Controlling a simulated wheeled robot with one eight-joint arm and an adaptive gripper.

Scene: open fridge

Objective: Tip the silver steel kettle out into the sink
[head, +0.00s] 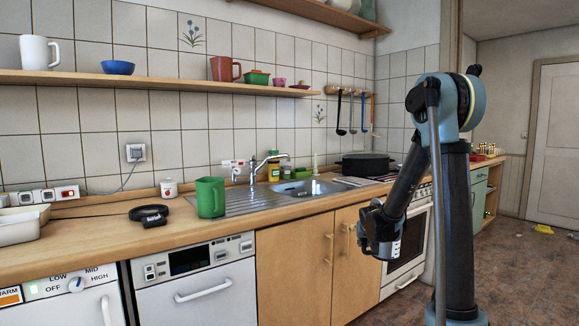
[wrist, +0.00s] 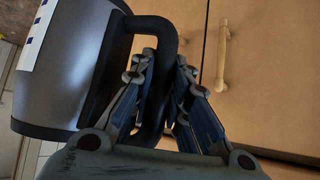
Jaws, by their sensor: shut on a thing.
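The silver-grey kettle (wrist: 70,65) fills the left of the wrist view, with a black base rim and a white strip with blue marks. Its black handle (wrist: 163,40) runs down between the fingers of my gripper (wrist: 160,95), which is shut on it. The kettle looks roughly upright; its spout and top are out of the wrist view. In the head view my gripper (head: 378,232) hangs in front of the lower cabinets, below counter height, and the kettle is mostly hidden there. The steel sink (head: 310,188) is set in the counter, left of and above my gripper.
A tap (head: 262,165) stands behind the sink. A green mug (head: 210,197) stands at the drainboard's left end. A black pot (head: 365,164) sits on the stove, right of the sink. Cabinet doors (head: 295,262) with handles are close by my gripper. A shelf (head: 170,84) hangs above.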

